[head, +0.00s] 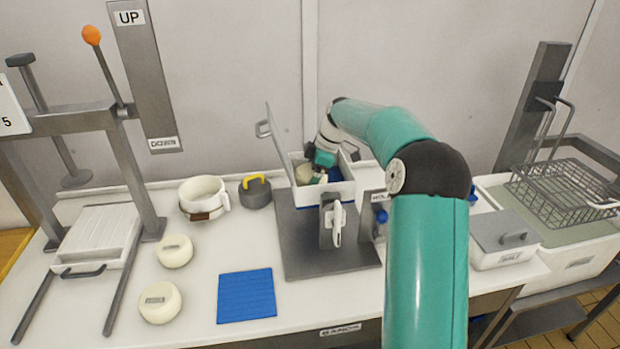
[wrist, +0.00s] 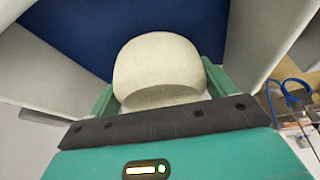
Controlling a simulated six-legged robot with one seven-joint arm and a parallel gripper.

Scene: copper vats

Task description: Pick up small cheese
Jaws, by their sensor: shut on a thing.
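A small cream-coloured cheese (wrist: 158,62) sits between the two green fingers of my gripper (wrist: 160,88) in the wrist view. My gripper is shut on it. In the head view my gripper (head: 318,170) is inside an open white box (head: 330,190) with a blue interior, and the cheese (head: 304,174) shows partly beside the fingers. I cannot tell whether the cheese touches the box floor. Two other round cream cheeses lie on the table at the left, one farther back (head: 174,251) and one nearer the front (head: 160,302).
The box lid (head: 284,142) stands open at its left. A blue mat (head: 246,295), a white handled pot (head: 203,196) and a grey weight with a yellow handle (head: 256,190) are on the table. A lever press (head: 95,240) stands left. A wire basket (head: 565,188) is at right.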

